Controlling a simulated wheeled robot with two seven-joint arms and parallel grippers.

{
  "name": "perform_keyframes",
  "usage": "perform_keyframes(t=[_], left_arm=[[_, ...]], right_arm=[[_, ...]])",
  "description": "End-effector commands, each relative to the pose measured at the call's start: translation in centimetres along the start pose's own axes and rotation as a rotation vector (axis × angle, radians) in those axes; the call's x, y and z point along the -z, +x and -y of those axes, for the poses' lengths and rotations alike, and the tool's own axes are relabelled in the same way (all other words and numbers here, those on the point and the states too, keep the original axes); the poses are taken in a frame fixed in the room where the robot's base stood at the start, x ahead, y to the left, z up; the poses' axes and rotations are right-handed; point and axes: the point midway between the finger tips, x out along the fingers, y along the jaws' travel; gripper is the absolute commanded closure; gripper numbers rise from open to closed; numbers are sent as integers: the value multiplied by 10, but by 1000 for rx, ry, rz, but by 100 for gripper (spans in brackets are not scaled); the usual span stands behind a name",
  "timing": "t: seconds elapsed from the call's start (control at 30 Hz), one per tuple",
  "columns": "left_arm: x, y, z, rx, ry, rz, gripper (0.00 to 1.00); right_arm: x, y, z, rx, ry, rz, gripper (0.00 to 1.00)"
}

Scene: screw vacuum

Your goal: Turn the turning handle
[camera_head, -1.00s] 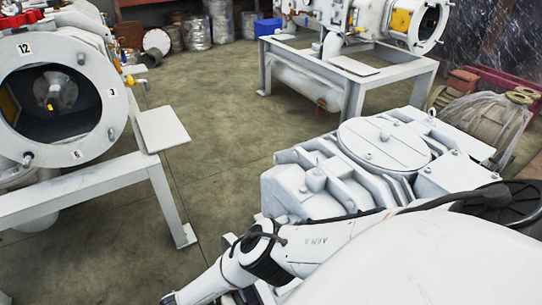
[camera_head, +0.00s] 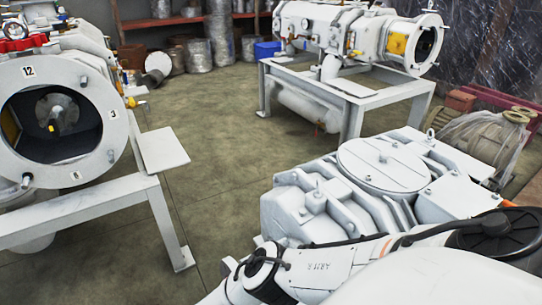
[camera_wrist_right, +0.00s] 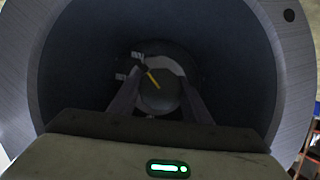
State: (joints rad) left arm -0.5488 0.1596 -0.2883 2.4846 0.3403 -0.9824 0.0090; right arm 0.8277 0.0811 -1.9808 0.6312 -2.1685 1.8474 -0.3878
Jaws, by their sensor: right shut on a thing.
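In the right wrist view, my right gripper (camera_wrist_right: 160,90) reaches into a wide, dark cylinder (camera_wrist_right: 230,60). Its two dark fingers slant inward to a round grey part with a yellow bar (camera_wrist_right: 153,79), which I take for the turning handle. The gripper is shut on this part. The exact contact at the fingertips is too dark to make out. In the head view, part of my right arm (camera_head: 300,272) crosses the bottom, and its gripper is out of frame. My left gripper is not in view.
A white chamber with an open round port (camera_head: 110,115) stands at the left on a white frame. Another chamber (camera_head: 350,32) stands on a frame at the back right. A bulky white machine (camera_head: 330,210) is close in front. The floor (camera_head: 225,140) between them is clear.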

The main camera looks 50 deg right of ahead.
Motion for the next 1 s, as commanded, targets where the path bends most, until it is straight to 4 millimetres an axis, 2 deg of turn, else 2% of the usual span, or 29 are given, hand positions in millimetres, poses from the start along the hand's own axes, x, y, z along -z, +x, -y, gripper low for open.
perform_keyframes(t=[0.1,0.3,0.77,0.8,0.9,1.0], left_arm=[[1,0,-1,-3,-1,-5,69],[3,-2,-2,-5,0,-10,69],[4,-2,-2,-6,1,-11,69],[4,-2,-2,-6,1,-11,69],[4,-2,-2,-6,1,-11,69],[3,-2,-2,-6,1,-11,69]], right_arm=[[0,-1,0,-47,-111,-2,79],[-1,0,-1,-94,-225,-1,79],[0,0,-1,-108,-266,2,79],[0,0,-1,-108,-266,2,51],[0,0,-1,-108,-265,2,38],[0,0,-1,-108,-265,2,38]])
